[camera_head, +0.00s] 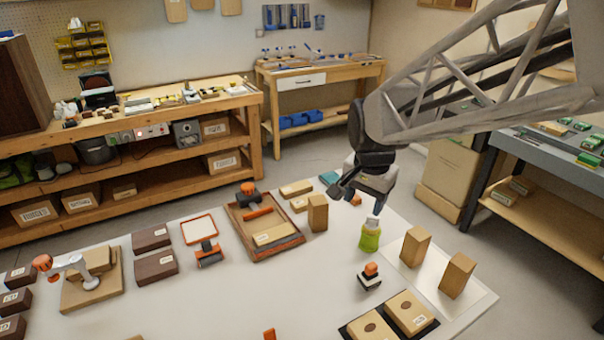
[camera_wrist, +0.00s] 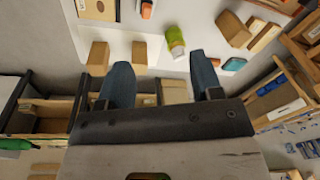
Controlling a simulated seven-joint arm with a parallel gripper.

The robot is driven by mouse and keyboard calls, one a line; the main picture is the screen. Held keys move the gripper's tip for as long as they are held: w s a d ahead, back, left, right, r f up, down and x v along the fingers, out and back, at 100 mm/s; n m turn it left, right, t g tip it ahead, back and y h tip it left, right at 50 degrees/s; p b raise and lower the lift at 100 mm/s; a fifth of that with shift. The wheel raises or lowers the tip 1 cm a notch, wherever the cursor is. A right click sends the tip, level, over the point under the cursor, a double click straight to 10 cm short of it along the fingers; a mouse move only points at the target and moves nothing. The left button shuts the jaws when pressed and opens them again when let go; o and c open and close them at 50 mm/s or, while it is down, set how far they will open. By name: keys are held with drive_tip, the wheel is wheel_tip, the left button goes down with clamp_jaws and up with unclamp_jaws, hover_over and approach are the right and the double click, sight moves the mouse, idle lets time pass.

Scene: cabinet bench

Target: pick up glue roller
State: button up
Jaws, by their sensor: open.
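The likely glue roller (camera_head: 209,254) is a small dark roller with an orange part. It lies on the white table in the head view, just below a white tray with an orange rim (camera_head: 199,228). I do not make it out in the wrist view. My gripper (camera_head: 364,192) is up over the right half of the table, far to the right of the roller. Its two blue-grey fingers show spread apart in the wrist view (camera_wrist: 158,65), with nothing between them.
A green bottle (camera_head: 370,236) stands below my gripper, also seen in the wrist view (camera_wrist: 175,38). Wooden blocks (camera_head: 415,247) stand to its right. A wooden tray (camera_head: 264,226) lies between roller and gripper. Dark boxes (camera_head: 156,267) lie left of the roller. Bare table lies in front.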

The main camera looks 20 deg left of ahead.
drive_tip(key=w+a+f+m, duration=0.1)
drive_tip(key=w+a+f, duration=0.1)
drive_tip(key=a, duration=0.4)
drive_tip(key=w+a+f, duration=0.2)
drive_tip(key=a, duration=0.3)
drive_tip(key=m+g, duration=0.1)
drive_tip(key=m, duration=0.3)
hover_over(205, 242)
drive_tip(key=shift+h, duration=0.3)
wheel_tip(205, 242, down, 18)
drive_tip(key=shift+d+r, duration=0.1)
drive_tip(key=shift+r, duration=0.1)
drive_tip(key=shift+f, duration=1.3)
drive_tip(key=shift+f, duration=2.6)
